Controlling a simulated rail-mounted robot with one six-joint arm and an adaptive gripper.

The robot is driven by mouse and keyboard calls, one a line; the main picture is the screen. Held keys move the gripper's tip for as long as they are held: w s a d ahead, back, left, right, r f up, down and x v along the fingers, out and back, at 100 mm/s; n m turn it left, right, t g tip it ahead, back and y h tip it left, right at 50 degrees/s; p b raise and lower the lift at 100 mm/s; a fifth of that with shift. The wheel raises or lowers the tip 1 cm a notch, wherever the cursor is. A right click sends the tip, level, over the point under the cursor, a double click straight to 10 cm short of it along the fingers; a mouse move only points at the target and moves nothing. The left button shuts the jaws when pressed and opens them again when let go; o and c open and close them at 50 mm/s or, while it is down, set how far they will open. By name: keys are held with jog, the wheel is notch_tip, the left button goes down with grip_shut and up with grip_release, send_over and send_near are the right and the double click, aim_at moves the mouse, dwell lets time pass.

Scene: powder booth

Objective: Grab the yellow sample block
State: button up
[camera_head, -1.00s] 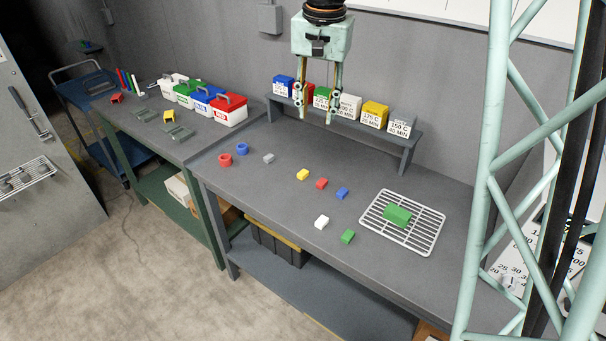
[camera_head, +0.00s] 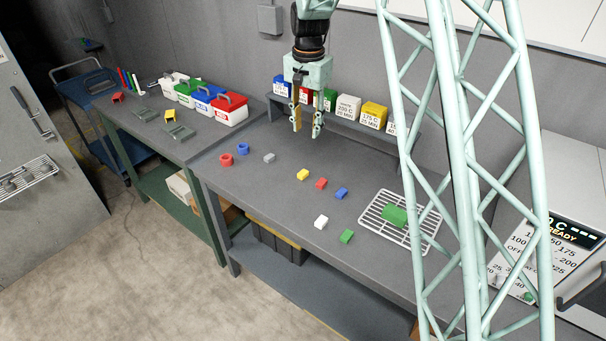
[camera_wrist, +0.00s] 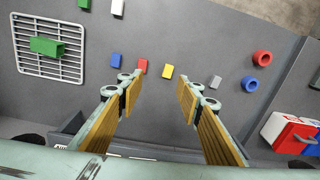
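The yellow sample block (camera_head: 303,174) lies on the grey bench, between a grey block and a red block. In the wrist view the yellow block (camera_wrist: 168,71) shows between and beyond my fingertips. My gripper (camera_head: 306,133) hangs above the back part of the bench, near the shelf of labelled boxes. In the wrist view my gripper (camera_wrist: 160,82) has its two fingers well apart with nothing between them. It is higher than the block and not touching it.
Close by are a red block (camera_head: 321,184), a blue block (camera_head: 342,193), a grey block (camera_head: 269,157), a white block (camera_head: 321,222) and a green block (camera_head: 346,236). A wire rack (camera_head: 427,231) holds a larger green block. A yellow labelled box (camera_head: 374,115) stands on the rear shelf.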

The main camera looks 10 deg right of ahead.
jog(key=m+p, duration=0.2)
send_over(303, 172)
notch_tip(303, 172, down, 11)
jog(key=shift+s+d+g, duration=0.1)
jog(key=shift+g, duration=0.2)
jog(key=shift+f, duration=4.25)
jog(key=shift+f, duration=0.1)
jog(key=shift+f+p, duration=0.5)
jog(key=shift+f, duration=2)
jog(key=shift+c, duration=0.9)
jog(key=c, duration=0.8)
